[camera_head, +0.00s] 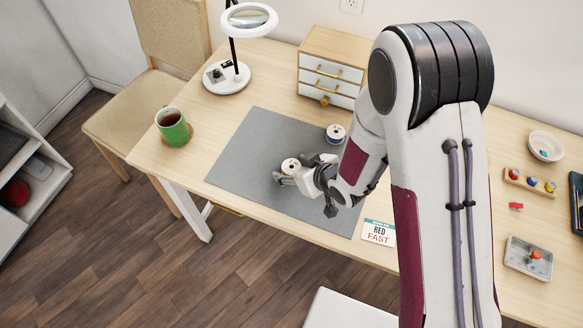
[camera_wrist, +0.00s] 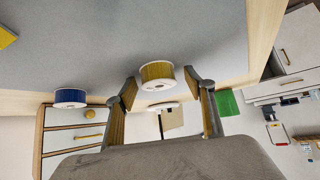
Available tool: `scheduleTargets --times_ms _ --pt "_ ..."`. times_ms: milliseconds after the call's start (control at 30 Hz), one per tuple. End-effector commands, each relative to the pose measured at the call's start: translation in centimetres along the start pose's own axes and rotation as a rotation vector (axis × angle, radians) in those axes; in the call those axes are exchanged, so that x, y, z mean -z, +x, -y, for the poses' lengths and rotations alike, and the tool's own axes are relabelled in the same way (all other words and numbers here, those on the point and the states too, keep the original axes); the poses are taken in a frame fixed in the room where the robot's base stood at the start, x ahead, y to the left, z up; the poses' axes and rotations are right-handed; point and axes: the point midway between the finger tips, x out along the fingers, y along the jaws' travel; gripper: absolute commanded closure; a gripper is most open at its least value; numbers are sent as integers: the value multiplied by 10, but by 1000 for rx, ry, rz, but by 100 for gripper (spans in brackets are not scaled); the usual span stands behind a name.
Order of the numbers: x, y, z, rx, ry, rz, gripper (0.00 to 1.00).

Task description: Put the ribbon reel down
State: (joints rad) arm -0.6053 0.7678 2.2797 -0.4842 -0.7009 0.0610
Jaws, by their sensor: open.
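A ribbon reel (camera_head: 291,165) with white flanges stands on the grey mat (camera_head: 248,150), near its middle. In the wrist view the reel (camera_wrist: 157,75) shows a gold-brown band and sits between my fingertips. My gripper (camera_head: 302,170) is open around it, with a visible gap at each side in the wrist view (camera_wrist: 161,85). A second reel, with a blue band (camera_head: 336,133), stands farther back on the mat; it is at the left in the wrist view (camera_wrist: 70,98).
A green mug (camera_head: 173,127) stands on a coaster left of the mat. A lamp (camera_head: 227,77) and small drawer cabinet (camera_head: 331,67) stand behind. A "RED FAST" card (camera_head: 379,232) lies at the front edge. The mat's left part is clear. My arm hides the table right of the mat.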

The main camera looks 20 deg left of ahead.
Motion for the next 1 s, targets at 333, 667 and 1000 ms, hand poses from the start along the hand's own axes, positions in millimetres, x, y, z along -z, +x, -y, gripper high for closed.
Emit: scheduleTargets --times_ms 333,667,1000 --pt "0 0 0 0 0 0 83" --pt "2 -1 0 0 0 -1 83" --pt "16 -15 0 0 -1 -3 83"
